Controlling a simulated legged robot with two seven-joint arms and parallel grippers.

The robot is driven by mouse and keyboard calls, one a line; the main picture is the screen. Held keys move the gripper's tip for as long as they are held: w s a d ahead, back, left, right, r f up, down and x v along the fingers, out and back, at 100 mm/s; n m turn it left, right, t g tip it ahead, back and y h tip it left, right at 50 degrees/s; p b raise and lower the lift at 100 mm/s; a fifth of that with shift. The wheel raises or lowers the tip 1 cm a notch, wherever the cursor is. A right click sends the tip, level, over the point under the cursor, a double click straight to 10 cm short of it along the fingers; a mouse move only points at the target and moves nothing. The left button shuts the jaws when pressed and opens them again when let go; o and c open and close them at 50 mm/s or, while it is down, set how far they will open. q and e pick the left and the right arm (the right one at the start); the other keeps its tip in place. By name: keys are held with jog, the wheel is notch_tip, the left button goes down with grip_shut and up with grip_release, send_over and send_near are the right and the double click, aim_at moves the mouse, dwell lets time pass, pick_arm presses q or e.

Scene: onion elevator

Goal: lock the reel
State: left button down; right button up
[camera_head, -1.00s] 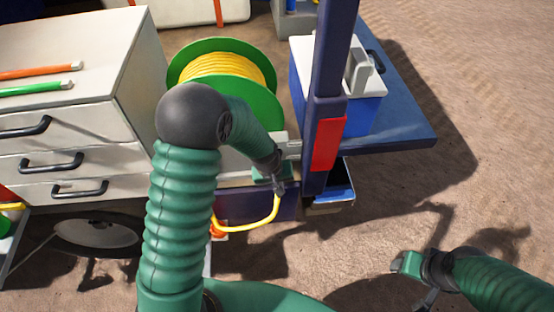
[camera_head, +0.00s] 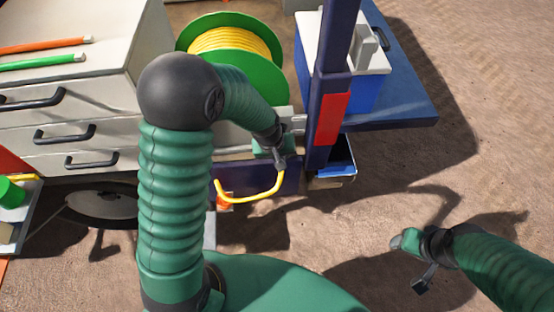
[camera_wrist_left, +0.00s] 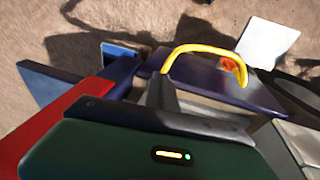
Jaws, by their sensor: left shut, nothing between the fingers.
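The reel (camera_head: 264,76) has green round flanges with yellow cable wound between them. It stands on the cart in the head view, partly behind my left arm. My left gripper (camera_head: 279,163) is shut and empty at the cart's front edge, below the reel and left of the blue post. In the left wrist view, the left fingers (camera_wrist_left: 160,88) point toward the purple-blue edge, close to the yellow cable loop (camera_wrist_left: 207,50). I cannot make out a separate reel lock. My right gripper (camera_head: 410,250) hangs over bare ground at the lower right, its jaw state unclear.
The blue post (camera_head: 334,50) carries a red block (camera_head: 328,118). A blue and white box (camera_head: 362,80) stands on the blue platform (camera_head: 412,105) to the right. A white drawer cabinet (camera_head: 110,90) stands at left. The ground at right is clear.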

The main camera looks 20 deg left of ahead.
pick_arm(q)
jog(key=shift+s+r, duration=1.95)
jog(key=shift+r, duration=0.6)
jog(key=s+d+f+m+y+b, duration=0.1)
jog(key=s+f+m+b, duration=0.4)
jog(key=s, duration=0.3)
jog(key=shift+s+f+m+b, duration=0.35)
jog(key=shift+m+b, duration=0.15)
jog(key=shift+b, duration=0.35)
jog(key=shift+w+a, duration=0.15)
jog(key=shift+w, duration=0.05)
